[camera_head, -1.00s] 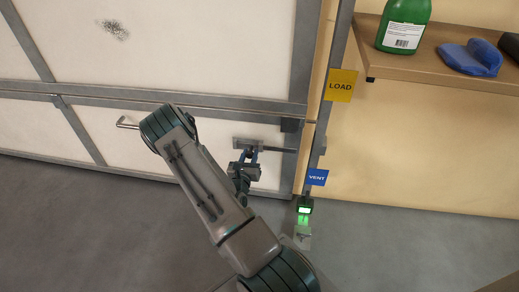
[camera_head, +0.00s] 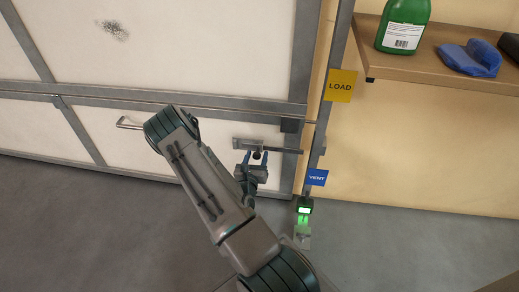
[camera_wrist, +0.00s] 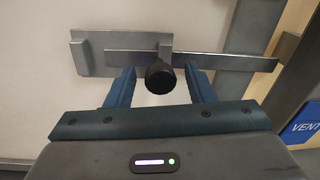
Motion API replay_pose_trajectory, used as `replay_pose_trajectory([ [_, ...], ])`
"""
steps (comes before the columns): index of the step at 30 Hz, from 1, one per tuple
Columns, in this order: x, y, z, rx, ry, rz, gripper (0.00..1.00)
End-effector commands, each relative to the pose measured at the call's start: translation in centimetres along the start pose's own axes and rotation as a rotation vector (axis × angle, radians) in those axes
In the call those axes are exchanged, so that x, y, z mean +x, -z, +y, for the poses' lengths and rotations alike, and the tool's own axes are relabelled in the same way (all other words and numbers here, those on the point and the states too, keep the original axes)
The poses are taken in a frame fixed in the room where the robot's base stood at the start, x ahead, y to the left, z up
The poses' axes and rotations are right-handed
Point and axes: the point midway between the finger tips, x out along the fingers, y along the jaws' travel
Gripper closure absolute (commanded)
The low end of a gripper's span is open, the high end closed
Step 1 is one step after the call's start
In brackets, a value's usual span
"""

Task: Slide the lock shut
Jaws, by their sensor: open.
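The lock is a sliding bolt low on the white door, with a grey backplate (camera_wrist: 80,55), a flat grey bar (camera_wrist: 225,61) and a round black knob (camera_wrist: 160,77). The bar runs right from the backplate, and its right end lies near a grey upright; whether it enters anything there is unclear. In the head view the bar (camera_head: 285,150) shows just above my gripper (camera_head: 256,156). My gripper (camera_wrist: 160,72) is open, with one blue finger on each side of the knob. Small gaps show between the fingers and the knob.
A grey upright post (camera_head: 322,120) stands right of the door, with a yellow LOAD sign (camera_head: 341,85) and a blue VENT sign (camera_head: 317,177). A green-lit box (camera_head: 304,206) is near the floor. A shelf (camera_head: 435,60) holds a green bottle. A door handle (camera_head: 128,123) is left of my arm.

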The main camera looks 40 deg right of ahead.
Motion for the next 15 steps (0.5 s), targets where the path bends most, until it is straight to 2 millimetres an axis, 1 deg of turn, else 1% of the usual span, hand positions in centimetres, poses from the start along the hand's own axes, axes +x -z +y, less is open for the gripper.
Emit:
replay_pose_trajectory([
  [15, -4.2, -0.1, 0.0, -0.002, -0.002, 0.001, 0.51],
])
